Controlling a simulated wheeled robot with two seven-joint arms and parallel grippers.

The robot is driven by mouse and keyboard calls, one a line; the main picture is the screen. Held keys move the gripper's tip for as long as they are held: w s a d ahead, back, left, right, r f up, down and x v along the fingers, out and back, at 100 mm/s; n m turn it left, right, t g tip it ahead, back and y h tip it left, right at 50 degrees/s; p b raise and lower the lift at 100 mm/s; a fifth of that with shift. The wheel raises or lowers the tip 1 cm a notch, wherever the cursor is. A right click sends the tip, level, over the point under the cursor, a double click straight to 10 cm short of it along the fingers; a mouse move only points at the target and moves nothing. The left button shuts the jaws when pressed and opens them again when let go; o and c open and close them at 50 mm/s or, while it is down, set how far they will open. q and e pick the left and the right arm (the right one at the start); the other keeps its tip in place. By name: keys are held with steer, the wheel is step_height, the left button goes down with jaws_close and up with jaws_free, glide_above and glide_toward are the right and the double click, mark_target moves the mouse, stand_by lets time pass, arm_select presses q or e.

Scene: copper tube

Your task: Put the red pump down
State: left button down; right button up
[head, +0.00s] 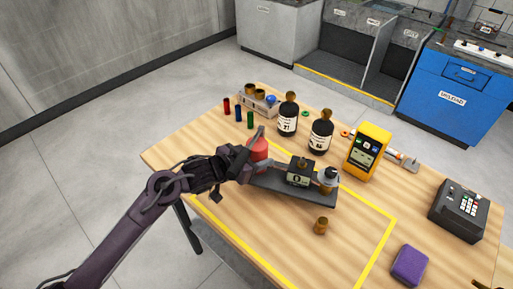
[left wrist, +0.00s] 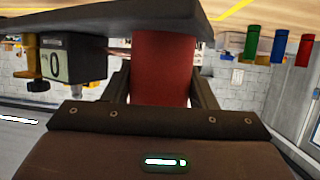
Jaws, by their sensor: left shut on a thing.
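The red pump (head: 259,149) is an upright red cylinder at the left end of a dark flat base (head: 300,189). The base also carries a dark box marked 0 (head: 299,175) and a grey and brass fitting at its right end. My left gripper (head: 242,165) is shut around the red cylinder from the left. In the left wrist view the red cylinder (left wrist: 162,66) fills the space between the fingers, with the base across the top. The base is over the wooden table, partly inside the yellow outline; I cannot tell whether it touches the tabletop. My right gripper does not show.
Two dark bottles (head: 287,117) and a yellow meter (head: 369,150) stand behind the base. Small red, blue and green cylinders (head: 238,113) stand at the back left. A brass piece (head: 320,226) stands in front; a purple block (head: 409,265) lies front right. The front-left tabletop is clear.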

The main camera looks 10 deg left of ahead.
arm_select(q)
steer(key=shift+w+f, duration=0.15)
steer(key=shift+f, duration=1.7)
steer(key=c, duration=0.6)
jaws_free()
steer(key=shift+s+f, duration=0.25)
steer(key=shift+f, duration=0.1)
steer(key=shift+r, duration=0.1)
steer(key=v, duration=1.2)
steer(key=shift+s+d+b, duration=0.1)
steer(key=shift+b, duration=0.25)
